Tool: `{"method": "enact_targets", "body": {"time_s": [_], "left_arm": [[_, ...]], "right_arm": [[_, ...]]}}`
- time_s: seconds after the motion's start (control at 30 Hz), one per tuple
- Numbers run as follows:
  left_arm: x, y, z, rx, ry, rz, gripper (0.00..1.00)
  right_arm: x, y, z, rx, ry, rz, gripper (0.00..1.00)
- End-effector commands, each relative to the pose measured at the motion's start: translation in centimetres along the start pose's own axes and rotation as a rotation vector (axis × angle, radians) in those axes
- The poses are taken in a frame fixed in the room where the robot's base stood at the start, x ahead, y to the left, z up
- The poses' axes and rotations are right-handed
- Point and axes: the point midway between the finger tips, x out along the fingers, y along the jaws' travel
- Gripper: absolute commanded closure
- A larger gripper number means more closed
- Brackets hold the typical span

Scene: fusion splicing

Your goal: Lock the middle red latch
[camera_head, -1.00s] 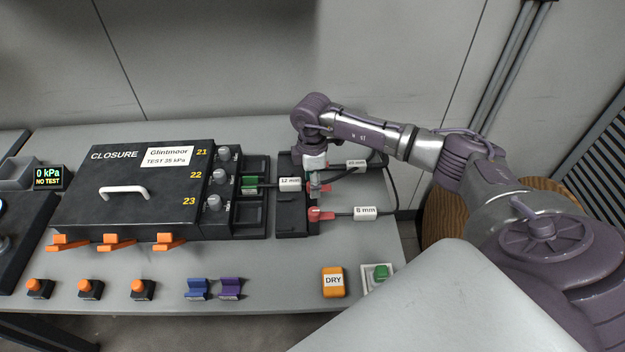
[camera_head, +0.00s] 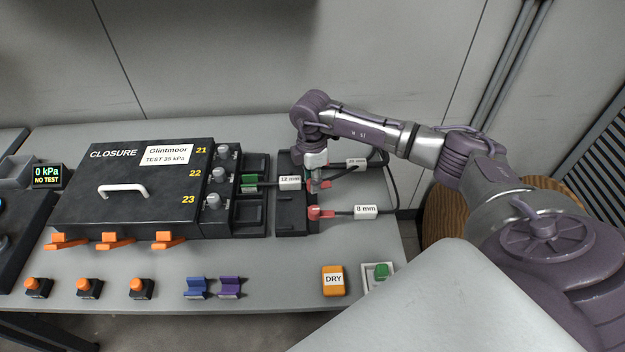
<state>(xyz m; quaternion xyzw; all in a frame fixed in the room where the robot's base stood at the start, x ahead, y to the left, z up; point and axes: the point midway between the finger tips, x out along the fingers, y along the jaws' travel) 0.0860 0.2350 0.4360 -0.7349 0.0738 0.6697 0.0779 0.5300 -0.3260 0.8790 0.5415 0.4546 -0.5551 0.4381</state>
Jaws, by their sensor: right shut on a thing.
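My right gripper (camera_head: 315,172) points down over the black latch block (camera_head: 292,228) to the right of the closure box. It is shut on the middle red latch (camera_head: 325,184), which shows only in part beneath the fingers. A front red latch (camera_head: 316,213) sits nearer me on the same block, by the 8 mm cable tag (camera_head: 366,212). The red of a back latch shows only slightly behind the gripper. A 12 mm tag (camera_head: 289,183) lies on the cable just left of the gripper. My left gripper is not in view.
The black closure box (camera_head: 150,205) fills the left of the table, with orange clips (camera_head: 117,240) along its front. Orange-topped blocks, blue (camera_head: 196,288) and purple (camera_head: 230,287) holders, an orange DRY box (camera_head: 333,281) and a green button (camera_head: 381,272) stand along the front edge.

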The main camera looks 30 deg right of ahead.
Motion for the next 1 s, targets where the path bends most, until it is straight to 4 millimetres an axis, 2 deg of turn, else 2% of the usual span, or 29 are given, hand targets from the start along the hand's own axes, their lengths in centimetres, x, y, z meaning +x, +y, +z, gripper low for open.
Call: {"method": "enact_targets", "body": {"time_s": [1.0], "left_arm": [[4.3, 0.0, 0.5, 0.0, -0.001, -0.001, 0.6]], "right_arm": [[0.1, 0.2, -0.1, -0.956, -0.029, 0.006, 1.0]]}}
